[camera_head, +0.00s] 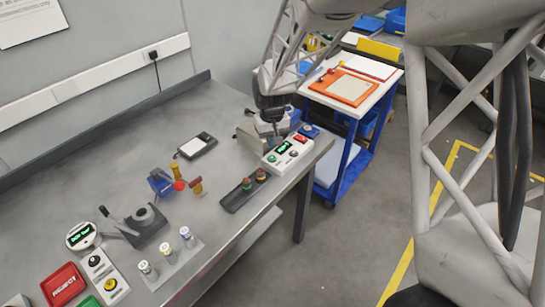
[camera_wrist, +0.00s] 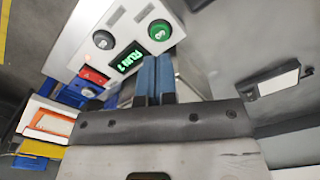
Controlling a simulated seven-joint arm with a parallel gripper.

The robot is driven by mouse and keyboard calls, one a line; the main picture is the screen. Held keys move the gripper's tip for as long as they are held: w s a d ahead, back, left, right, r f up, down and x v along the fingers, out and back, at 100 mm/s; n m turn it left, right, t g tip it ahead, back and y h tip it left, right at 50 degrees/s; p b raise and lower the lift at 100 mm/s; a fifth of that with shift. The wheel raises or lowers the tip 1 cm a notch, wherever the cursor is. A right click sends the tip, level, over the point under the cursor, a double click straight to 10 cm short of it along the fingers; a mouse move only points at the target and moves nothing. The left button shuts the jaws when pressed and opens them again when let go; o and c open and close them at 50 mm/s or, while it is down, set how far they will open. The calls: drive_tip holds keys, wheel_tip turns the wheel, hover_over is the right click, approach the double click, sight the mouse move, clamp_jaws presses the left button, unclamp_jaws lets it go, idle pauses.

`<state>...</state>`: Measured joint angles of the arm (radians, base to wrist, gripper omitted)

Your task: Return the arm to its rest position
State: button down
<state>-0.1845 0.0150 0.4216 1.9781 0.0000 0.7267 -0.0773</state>
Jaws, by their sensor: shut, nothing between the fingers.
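My arm comes down from the top of the head view, and my gripper (camera_head: 272,118) is at the far right end of the grey workbench (camera_head: 110,180). It is just behind a white control box (camera_head: 288,152) with a green display and buttons. In the wrist view, the two blue fingers of my gripper (camera_wrist: 153,75) are together with nothing between them. The control box (camera_wrist: 115,45) lies just beyond them there, with its lit display, a green button and a red switch. I cannot tell whether the fingertips touch anything.
A blue cart (camera_head: 347,150) with an orange tray (camera_head: 341,88) stands beyond the bench's right end. A black-framed device (camera_head: 196,145), small valves, a dark button strip (camera_head: 244,189) and a red REJECT sign (camera_head: 64,285) lie on the bench. Open floor is at right.

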idle(0.8)
drive_tip(key=s+d+r+m+t, duration=0.1)
drive_tip(key=s+d+r, duration=0.3)
drive_tip(key=s+r, duration=0.3)
drive_tip(key=s+d+r+m, duration=0.1)
drive_tip(key=s+d+r, duration=0.3)
drive_tip(key=s+r, duration=0.4)
drive_tip(key=s+d+r, duration=0.2)
drive_tip(key=s, duration=0.7)
drive_tip(key=s+d+r+m+t, duration=0.1)
drive_tip(key=s+d+r, duration=0.1)
drive_tip(key=s, duration=0.7)
drive_tip(key=shift+s+r+t, duration=0.3)
drive_tip(key=shift+s+r, duration=0.1)
drive_tip(key=shift+r, duration=0.25)
